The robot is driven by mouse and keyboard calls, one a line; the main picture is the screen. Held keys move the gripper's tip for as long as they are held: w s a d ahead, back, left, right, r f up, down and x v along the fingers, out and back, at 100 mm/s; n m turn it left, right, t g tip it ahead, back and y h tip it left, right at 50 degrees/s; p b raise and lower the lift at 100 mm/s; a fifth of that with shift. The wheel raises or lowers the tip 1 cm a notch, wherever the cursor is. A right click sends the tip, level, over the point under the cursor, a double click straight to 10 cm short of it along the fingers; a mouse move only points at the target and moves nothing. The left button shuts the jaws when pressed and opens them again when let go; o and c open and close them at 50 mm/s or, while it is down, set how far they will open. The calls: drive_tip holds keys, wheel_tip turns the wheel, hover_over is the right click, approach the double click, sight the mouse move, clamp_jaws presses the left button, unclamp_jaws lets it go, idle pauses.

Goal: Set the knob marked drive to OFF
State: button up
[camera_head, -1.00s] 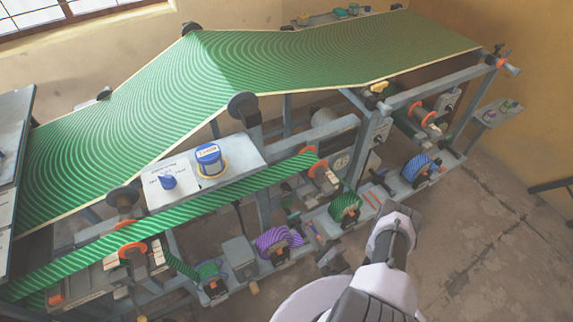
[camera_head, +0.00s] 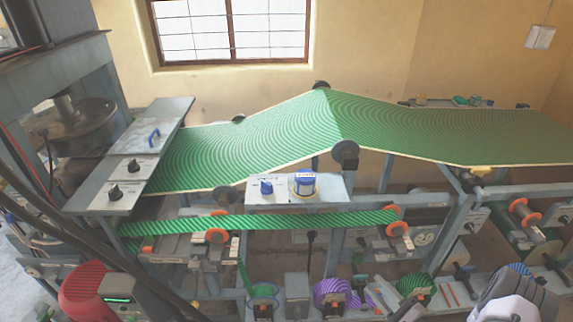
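A blue knob (camera_head: 266,187) stands on a pale panel on the middle of the machine. Two black knobs are on the grey panels at the left, a front one (camera_head: 115,192) and a rear one (camera_head: 134,166). The markings by all these knobs are too small to read, so I cannot tell which is marked drive or where each setting lies. Part of my arm (camera_head: 515,297) shows at the lower right, well away from the knobs. My gripper's fingers do not show.
A blue-lidded jar (camera_head: 304,184) stands right of the blue knob. A blue handle (camera_head: 153,138) is on the left panel. A green striped web (camera_head: 330,125) runs across the machine, with rollers and reels below. Dark cables (camera_head: 70,235) cross the lower left.

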drive_tip(key=a+r+n+g+y+b, duration=0.1)
drive_tip(key=a+r+n+g+y, duration=0.55)
drive_tip(key=r, duration=0.65)
drive_tip(key=s+a+r+n+g+h+b, duration=0.1)
drive_tip(key=s+a+r+n+g+h, duration=0.15)
drive_tip(key=a+r+g, duration=0.2)
drive_tip(key=s+a+r+n+g+h+b, duration=0.1)
drive_tip(key=s+a+r+n+g+h, duration=0.1)
drive_tip(key=s+a+r+g, duration=0.3)
drive_tip(key=s+r+n+t+h+b, duration=0.1)
drive_tip(key=s+r+t+h, duration=0.2)
drive_tip(key=s, duration=0.4)
drive_tip(key=s+r+n+t+h+b, duration=0.1)
drive_tip(key=s+r+t+h, duration=0.2)
drive_tip(key=s+h, duration=0.3)
drive_tip(key=shift+s+a+r+h+b, duration=0.35)
drive_tip(key=shift+s+a+r+h, duration=0.15)
drive_tip(key=shift+r, duration=0.4)
